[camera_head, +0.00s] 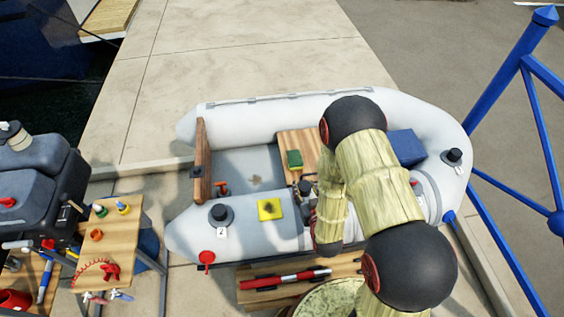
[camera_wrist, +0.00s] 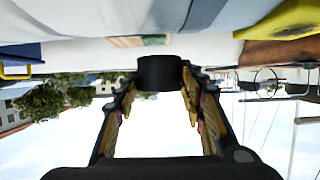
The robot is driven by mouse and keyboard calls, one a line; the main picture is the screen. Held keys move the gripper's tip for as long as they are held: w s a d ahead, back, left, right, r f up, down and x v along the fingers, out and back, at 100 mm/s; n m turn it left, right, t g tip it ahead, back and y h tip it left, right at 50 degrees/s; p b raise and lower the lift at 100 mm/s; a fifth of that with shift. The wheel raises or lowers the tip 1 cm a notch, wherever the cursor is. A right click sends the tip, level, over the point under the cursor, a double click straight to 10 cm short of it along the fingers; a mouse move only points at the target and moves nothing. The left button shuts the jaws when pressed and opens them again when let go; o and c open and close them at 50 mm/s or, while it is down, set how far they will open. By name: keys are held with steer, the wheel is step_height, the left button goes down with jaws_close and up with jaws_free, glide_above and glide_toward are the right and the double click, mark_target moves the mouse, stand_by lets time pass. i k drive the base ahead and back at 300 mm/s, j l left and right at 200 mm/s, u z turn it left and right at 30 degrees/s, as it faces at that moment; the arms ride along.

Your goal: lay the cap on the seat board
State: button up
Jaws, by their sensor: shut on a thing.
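My gripper (camera_wrist: 160,90) is shut on a black round cap (camera_wrist: 160,72), held between the fingertips in the wrist view. In the head view my gripper (camera_head: 306,190) is partly hidden by my arm, just on the near side of the seat board. The seat board (camera_head: 298,138) is a wooden plank across the grey inflatable boat. A green and yellow sponge (camera_head: 294,160) lies on it. My arm covers the board's right part. The cap appears apart from the board; its exact height is unclear.
A yellow square (camera_head: 269,209) lies on the near tube beside a black valve (camera_head: 220,214). A blue box (camera_head: 405,147) sits in the boat to the right. The wooden transom (camera_head: 202,160) stands at left. A small table (camera_head: 108,235) with tools is further left. Blue rails stand right.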

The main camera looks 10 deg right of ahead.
mark_target(316, 160)
steer(key=l+u, duration=0.4)
steer(key=k+l+u, duration=0.1)
steer(key=l+u, duration=0.3)
steer(key=k+l+u, duration=0.15)
steer(key=l+u, duration=0.25)
steer(key=k+l+u, duration=0.15)
steer(key=u, duration=0.3)
steer(key=k+l+u, duration=0.25)
steer(key=u, duration=0.15)
steer(key=l, duration=0.1)
